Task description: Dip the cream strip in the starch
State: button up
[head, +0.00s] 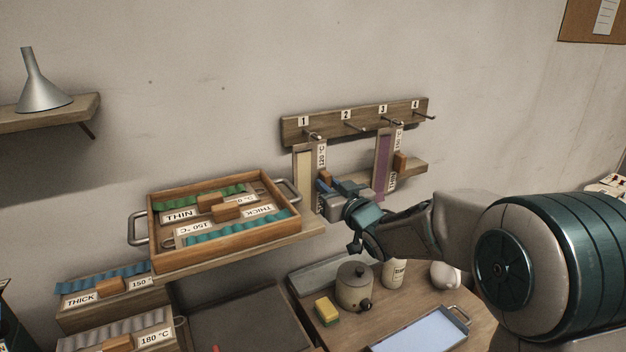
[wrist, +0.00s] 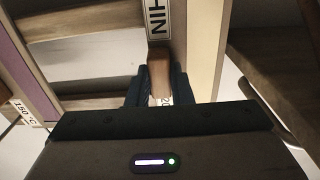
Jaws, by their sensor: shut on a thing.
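The cream strip (head: 304,172) lies along a board hanging upright below hook 1 of the wall rack. The board has a label and a wooden handle (head: 323,185). My gripper (head: 328,188) is shut on this handle. In the wrist view the handle (wrist: 158,75) sits between my gripper's two dark fingers (wrist: 158,88), with part of a THIN label above it. A shallow tray (head: 463,314) of pale blue liquid stands on the low table.
A purple strip (head: 382,165) hangs near hook 3, right of my gripper. A wooden tray (head: 226,242) of strip boards sits on a shelf at left. A pot (head: 355,287) and yellow sponge (head: 326,312) stand on the table. More boards lie lower left.

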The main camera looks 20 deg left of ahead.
jog(key=shift+r, duration=0.25)
jog(key=shift+r, duration=0.3)
jog(key=shift+s+d, duration=0.1)
jog(key=b+v, duration=0.2)
jog(key=v, duration=0.4)
dwell(0.7)
jog(key=shift+d, duration=0.15)
